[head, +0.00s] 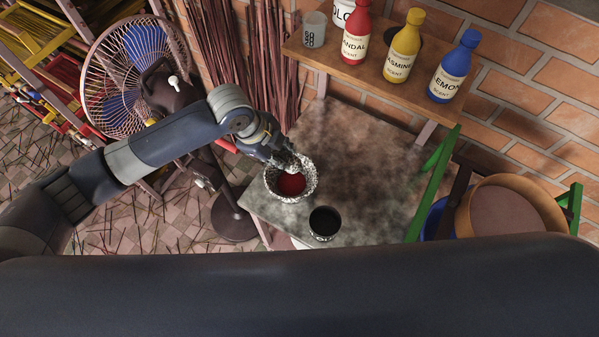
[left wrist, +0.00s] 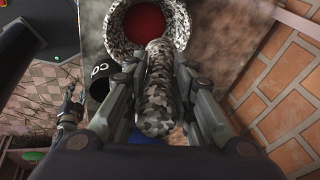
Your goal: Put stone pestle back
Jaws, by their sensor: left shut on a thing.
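The stone pestle (left wrist: 157,95) is speckled black, grey and white. In the left wrist view it lies between the two fingers of my left gripper (left wrist: 155,82), which is shut on it. In the head view my left gripper (head: 284,157) is at the mortar's far left rim, and only a little of the pestle (head: 296,164) shows. The speckled mortar (head: 271,188) stands on the grey table and holds red material (head: 291,184). I cannot tell if the pestle touches the mortar.
A dark cup (head: 324,223) stands on the grey table (head: 375,205) near its front edge. A fan (head: 130,75) is at left. The table's right part is clear.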

